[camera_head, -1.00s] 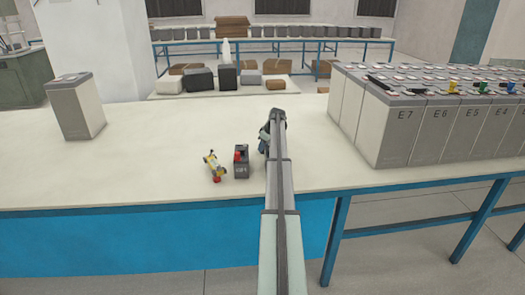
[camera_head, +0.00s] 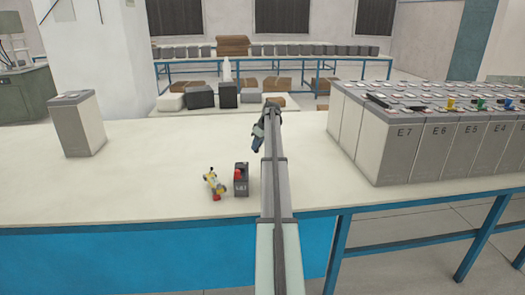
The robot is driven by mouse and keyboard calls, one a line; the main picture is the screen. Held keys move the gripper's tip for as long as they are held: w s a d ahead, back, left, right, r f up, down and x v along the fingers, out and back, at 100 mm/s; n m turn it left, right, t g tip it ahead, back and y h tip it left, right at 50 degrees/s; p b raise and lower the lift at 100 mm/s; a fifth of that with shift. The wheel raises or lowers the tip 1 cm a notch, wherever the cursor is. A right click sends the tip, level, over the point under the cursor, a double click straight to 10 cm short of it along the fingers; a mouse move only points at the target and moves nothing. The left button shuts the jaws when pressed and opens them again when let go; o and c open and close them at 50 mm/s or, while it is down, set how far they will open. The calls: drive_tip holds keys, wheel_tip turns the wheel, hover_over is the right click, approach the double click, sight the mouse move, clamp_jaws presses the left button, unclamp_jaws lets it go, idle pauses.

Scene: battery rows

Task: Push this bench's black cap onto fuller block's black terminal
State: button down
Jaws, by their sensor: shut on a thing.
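My gripper (camera_head: 257,141) is at the far end of my arm, over the bench and behind the small dark block. It is small and partly hidden by the arm. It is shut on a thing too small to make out. The small dark block (camera_head: 241,182) stands near the bench's front edge, with a red piece on top. A row of large grey-topped blocks (camera_head: 405,150), marked E7, E6 and on, stands at the right. I cannot tell which block is fuller. No black cap or black terminal can be told clearly.
A yellow and grey tool with a red end (camera_head: 213,183) lies left of the small block. A lone grey-topped block (camera_head: 78,125) stands at the far left. A white pillar (camera_head: 97,60) rises behind.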

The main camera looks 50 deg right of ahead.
drive_tip(key=a+r, duration=0.4)
drive_tip(key=a, duration=0.4)
drive_tip(key=shift+w+f, duration=0.15)
drive_tip(key=shift+f, duration=0.9)
drive_tip(key=shift+w+f, duration=0.1)
drive_tip(key=shift+f, duration=0.9)
drive_tip(key=shift+f, duration=1.4)
idle(1.5)
drive_tip(key=c, duration=0.8)
unclamp_jaws()
drive_tip(key=shift+c, duration=0.2)
drive_tip(key=shift+o, duration=0.3)
drive_tip(key=o, duration=0.4)
drive_tip(key=shift+r, duration=3.5)
